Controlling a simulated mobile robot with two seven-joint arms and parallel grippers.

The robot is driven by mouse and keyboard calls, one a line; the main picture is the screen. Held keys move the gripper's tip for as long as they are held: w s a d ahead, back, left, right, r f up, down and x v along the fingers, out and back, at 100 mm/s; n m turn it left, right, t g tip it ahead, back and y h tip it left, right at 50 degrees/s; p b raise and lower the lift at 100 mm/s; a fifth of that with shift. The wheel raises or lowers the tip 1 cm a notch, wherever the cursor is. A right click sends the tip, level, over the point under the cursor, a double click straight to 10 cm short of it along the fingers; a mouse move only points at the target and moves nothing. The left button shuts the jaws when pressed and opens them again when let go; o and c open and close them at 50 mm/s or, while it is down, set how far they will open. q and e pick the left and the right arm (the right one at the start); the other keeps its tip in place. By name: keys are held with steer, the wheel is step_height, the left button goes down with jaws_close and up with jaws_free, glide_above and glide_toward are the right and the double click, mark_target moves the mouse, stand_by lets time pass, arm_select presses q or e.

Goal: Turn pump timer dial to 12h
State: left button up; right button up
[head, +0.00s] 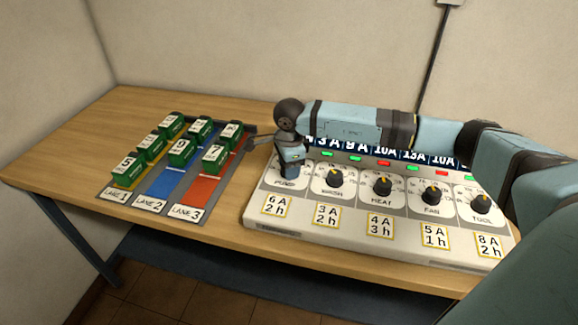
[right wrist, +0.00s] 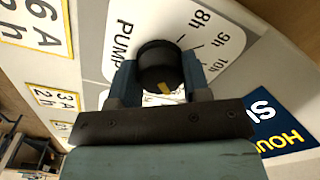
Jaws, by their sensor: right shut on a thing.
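The pump dial (right wrist: 158,62) is a round black knob with a yellow pointer mark, on a white plate marked PUMP. My right gripper (right wrist: 158,82) has one finger on each side of the dial and is shut on it. In the right wrist view the yellow mark lies on the side towards the gripper body. The 8h, 9h and 10h marks show beside the dial; other marks are partly hidden by the gripper. In the head view my right gripper (head: 291,170) covers the pump dial, above the PUMP label. My left gripper is not in view.
The white control panel (head: 375,237) has further dials: wash (head: 334,178), heat (head: 382,186), fan (head: 432,194) and tool (head: 480,203). Lights and amp displays run behind them. Left of it, a lane tray (head: 150,198) holds several green numbered blocks. The wooden table (head: 75,160) is clear at left.

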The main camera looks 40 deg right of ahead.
steer(key=shift+r, duration=0.1)
steer(key=o, duration=0.9)
step_height(320, 180, up, 14)
steer(key=shift+s+f, duration=0.15)
